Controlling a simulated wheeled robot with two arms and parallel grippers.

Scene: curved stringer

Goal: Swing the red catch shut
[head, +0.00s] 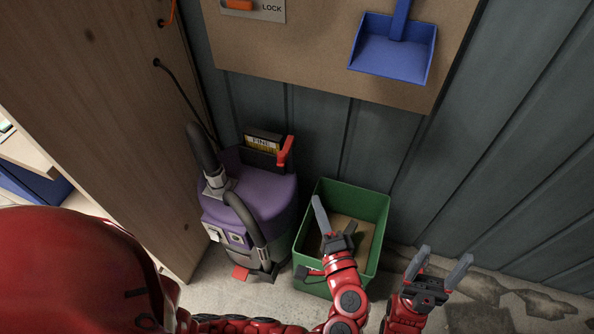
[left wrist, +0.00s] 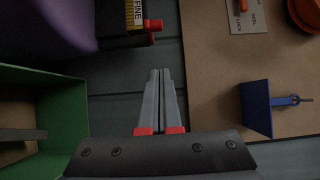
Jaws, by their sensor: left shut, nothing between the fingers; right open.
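The red catch (head: 286,152) is at the right end of a black box with a yellow FINE label (head: 262,142), on top of the purple vacuum (head: 262,200). The catch stands up and out from the box end. It also shows in the left wrist view (left wrist: 154,27), just beyond my fingertips and slightly left of them. My left gripper (head: 318,204) is shut and empty above the green bin, below and right of the catch, apart from it. In the left wrist view its fingers (left wrist: 160,74) lie together. My right gripper (head: 441,263) is open and empty at the lower right.
The green bin (head: 372,206) stands right of the vacuum, under my left gripper. A dark hose (head: 204,152) rises left of the box. A board with a blue dustpan (head: 392,52) hangs on the ribbed wall above. A wooden panel (head: 100,110) bounds the left side.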

